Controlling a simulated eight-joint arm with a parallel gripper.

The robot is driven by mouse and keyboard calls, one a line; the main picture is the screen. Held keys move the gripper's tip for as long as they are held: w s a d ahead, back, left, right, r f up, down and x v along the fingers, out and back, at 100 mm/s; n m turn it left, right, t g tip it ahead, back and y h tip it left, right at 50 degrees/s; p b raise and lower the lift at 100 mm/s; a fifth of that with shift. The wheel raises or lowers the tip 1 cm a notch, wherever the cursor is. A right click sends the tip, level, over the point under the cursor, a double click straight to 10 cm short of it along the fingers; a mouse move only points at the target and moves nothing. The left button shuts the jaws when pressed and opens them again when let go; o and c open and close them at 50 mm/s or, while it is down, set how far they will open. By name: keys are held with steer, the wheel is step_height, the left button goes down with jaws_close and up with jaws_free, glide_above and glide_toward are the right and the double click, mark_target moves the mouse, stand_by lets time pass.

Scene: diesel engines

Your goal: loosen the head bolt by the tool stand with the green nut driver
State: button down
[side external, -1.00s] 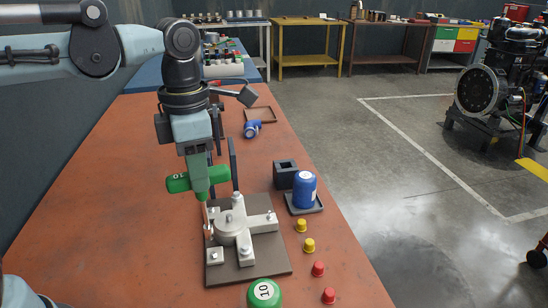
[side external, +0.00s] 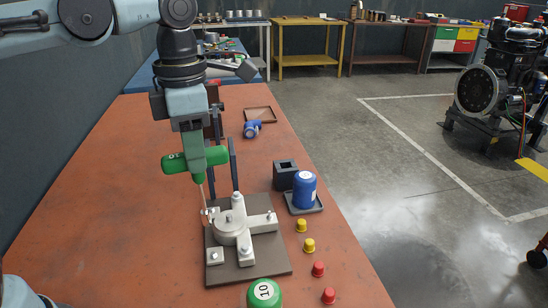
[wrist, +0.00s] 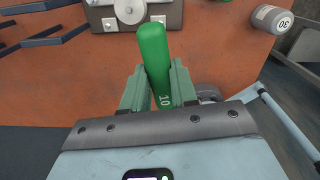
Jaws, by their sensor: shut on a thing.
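My gripper (side external: 196,168) is shut on the green nut driver (side external: 219,155), a T-shaped tool marked 10. In the wrist view the green handle (wrist: 155,60) sits between the jaws (wrist: 158,88). Its thin shaft (side external: 206,196) points down, slightly tilted, at the back left of the pale cross-shaped fixture (side external: 230,228) on a dark plate (side external: 265,265). Whether the tip touches a bolt there is too small to tell. Other bolts show at the back (side external: 238,197), right (side external: 270,214) and front left (side external: 214,254). Dark upright posts (side external: 234,165) stand behind the plate; I cannot tell if they are the tool stand.
A dark hollow block (side external: 285,178) and a blue container (side external: 304,188) on a small tray stand right of the plate. Yellow (side external: 308,245) and red caps (side external: 318,269) line the right edge. A green round object marked 10 (side external: 264,294) is in front. The bench's left side is clear.

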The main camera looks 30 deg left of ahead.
steer(key=shift+w+a+r+m, duration=0.15)
steer(key=shift+w+a+m, duration=0.3)
steer(key=shift+m, duration=0.45)
steer(key=w+a+m, duration=0.9)
steer(key=m, duration=0.9)
step_height(320, 180, down, 7)
steer(key=shift+s+d, duration=0.2)
steer(key=shift+f, duration=1.05)
stand_by(0.8)
